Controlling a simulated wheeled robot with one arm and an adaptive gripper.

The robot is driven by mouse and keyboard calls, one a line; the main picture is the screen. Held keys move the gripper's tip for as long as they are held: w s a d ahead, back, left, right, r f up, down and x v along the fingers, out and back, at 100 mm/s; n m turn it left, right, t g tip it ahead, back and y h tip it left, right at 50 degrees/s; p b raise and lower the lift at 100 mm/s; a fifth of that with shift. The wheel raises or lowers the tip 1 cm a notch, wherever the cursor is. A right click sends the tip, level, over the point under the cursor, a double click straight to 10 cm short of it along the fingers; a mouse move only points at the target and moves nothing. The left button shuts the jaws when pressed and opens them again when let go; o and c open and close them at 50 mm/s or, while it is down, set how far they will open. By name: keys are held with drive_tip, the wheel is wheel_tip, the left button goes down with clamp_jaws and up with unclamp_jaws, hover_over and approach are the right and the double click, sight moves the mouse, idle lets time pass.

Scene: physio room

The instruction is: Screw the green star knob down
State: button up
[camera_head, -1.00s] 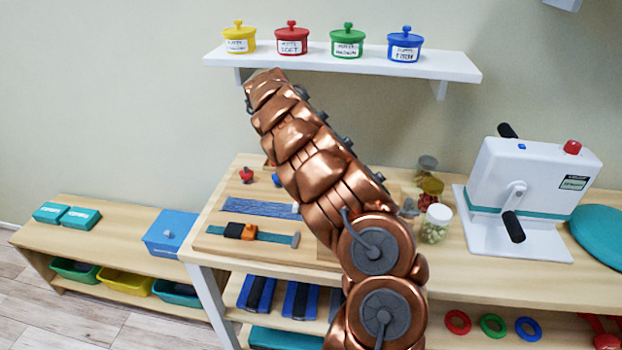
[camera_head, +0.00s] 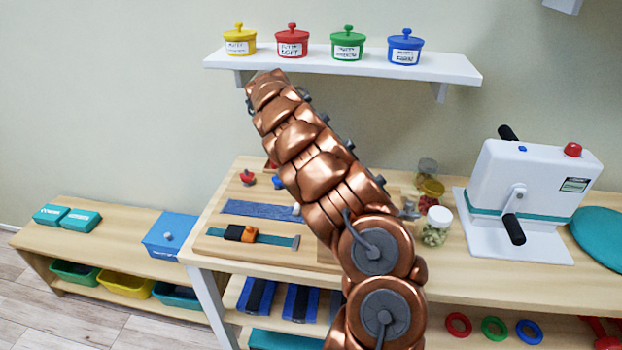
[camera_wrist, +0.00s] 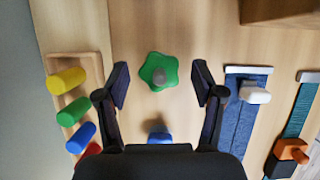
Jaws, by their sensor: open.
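The green star knob (camera_wrist: 158,71) shows in the wrist view, seen from above, with a grey round centre. It sits on a wooden board (camera_wrist: 200,25). My gripper (camera_wrist: 160,85) is open, with one dark finger on each side of the knob and clear gaps between. The fingers do not touch it, and I cannot tell how far above it they are. In the head view my copper arm hides the green knob and the gripper. A blue knob (camera_wrist: 159,136) is partly hidden behind the gripper body; it also shows in the head view (camera_head: 278,181).
In the wrist view a peg rack with a yellow peg (camera_wrist: 66,80) stands left, and blue strap (camera_wrist: 243,110) and teal strap (camera_wrist: 301,110) lie right. In the head view a red knob (camera_head: 248,177), a lidded jar (camera_head: 436,226) and a white crank machine (camera_head: 530,190) share the table.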

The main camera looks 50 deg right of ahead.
drive_tip(key=shift+s+n, duration=0.1)
drive_tip(key=shift+n, duration=0.2)
drive_tip(key=shift+s+n+t+h+p, duration=0.1)
drive_tip(key=shift+n+t+h+p, duration=0.5)
drive_tip(key=shift+n, duration=0.8)
drive_tip(key=shift+r+n+t+p, duration=0.15)
drive_tip(key=shift+n+t+p, duration=0.35)
drive_tip(key=shift+n+p, duration=1.35)
drive_tip(key=n+t+p, duration=0.1)
drive_tip(key=n+p, duration=0.1)
drive_tip(key=p, duration=0.2)
drive_tip(key=n+t+p, duration=0.1)
drive_tip(key=n+p, duration=0.2)
drive_tip(key=p, duration=0.1)
drive_tip(key=shift+s+a+r+p, duration=0.1)
drive_tip(key=shift+p, duration=0.25)
drive_tip(key=n+p, duration=0.2)
drive_tip(key=p, duration=0.1)
drive_tip(key=shift+t+p, duration=0.4)
drive_tip(key=shift+f+n, duration=0.2)
drive_tip(key=shift+n, duration=0.05)
drive_tip(key=shift+s+n+p, duration=0.1)
drive_tip(key=shift+n+p, duration=0.2)
drive_tip(key=shift+p, duration=0.15)
drive_tip(key=shift+f, duration=0.1)
drive_tip(key=shift+n+t+p, duration=0.35)
drive_tip(key=shift+n+t, duration=0.15)
drive_tip(key=shift+n, duration=0.2)
